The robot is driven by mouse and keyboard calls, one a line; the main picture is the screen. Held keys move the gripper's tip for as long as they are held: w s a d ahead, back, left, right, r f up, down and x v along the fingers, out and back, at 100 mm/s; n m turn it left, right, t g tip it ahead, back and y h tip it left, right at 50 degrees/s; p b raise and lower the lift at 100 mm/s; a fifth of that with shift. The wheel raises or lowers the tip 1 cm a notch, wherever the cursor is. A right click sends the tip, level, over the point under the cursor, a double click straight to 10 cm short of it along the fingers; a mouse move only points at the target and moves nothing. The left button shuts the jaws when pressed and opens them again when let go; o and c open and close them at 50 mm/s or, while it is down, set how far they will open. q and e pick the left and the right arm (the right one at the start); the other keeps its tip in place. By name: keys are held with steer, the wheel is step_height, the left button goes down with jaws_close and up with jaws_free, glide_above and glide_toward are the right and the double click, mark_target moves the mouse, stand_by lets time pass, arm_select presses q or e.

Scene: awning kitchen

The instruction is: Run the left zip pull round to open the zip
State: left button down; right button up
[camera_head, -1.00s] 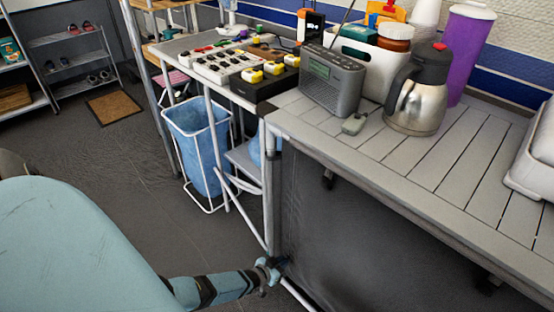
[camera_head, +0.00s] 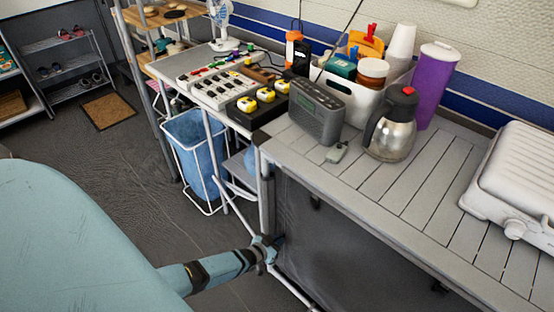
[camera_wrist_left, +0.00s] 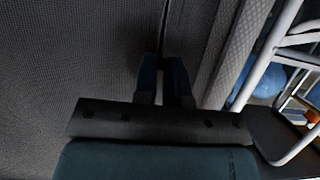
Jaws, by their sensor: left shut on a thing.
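My left gripper (camera_head: 272,243) is at the left edge of the dark fabric front (camera_head: 345,245) under the slatted counter, beside the metal leg. In the left wrist view its two blue fingers (camera_wrist_left: 166,68) are close together against the dark mesh fabric (camera_wrist_left: 85,50). A dark zip line (camera_wrist_left: 163,22) runs up from the fingertips, next to a pale woven edge strip (camera_wrist_left: 225,50). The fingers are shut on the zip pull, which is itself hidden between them. My right gripper is not in view.
The slatted counter (camera_head: 400,205) carries a radio (camera_head: 318,110), a steel jug (camera_head: 392,135) and a white grill (camera_head: 515,185). A blue bag in a white frame (camera_head: 195,150) stands left of the gripper. White tube legs (camera_wrist_left: 285,60) are close by on the right in the wrist view.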

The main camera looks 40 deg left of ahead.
arm_select(q)
step_height(320, 180, up, 32)
steer(key=p, duration=2.5)
steer(key=shift+f, duration=0.2)
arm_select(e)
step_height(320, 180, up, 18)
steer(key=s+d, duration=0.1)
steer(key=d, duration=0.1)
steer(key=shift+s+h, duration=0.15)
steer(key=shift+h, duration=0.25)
arm_select(q)
steer(key=shift+w, duration=0.1)
steer(key=c, duration=1.4)
jaws_free()
steer(key=shift+r, duration=0.1)
steer(key=shift+c, duration=0.2)
steer(key=shift+o, duration=1.3)
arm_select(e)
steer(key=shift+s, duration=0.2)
arm_select(q)
steer(key=shift+s, duration=0.25)
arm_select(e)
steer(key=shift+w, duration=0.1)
arm_select(q)
steer(key=v, duration=1.3)
steer(key=shift+s+r, duration=0.2)
steer(key=shift+s, duration=0.15)
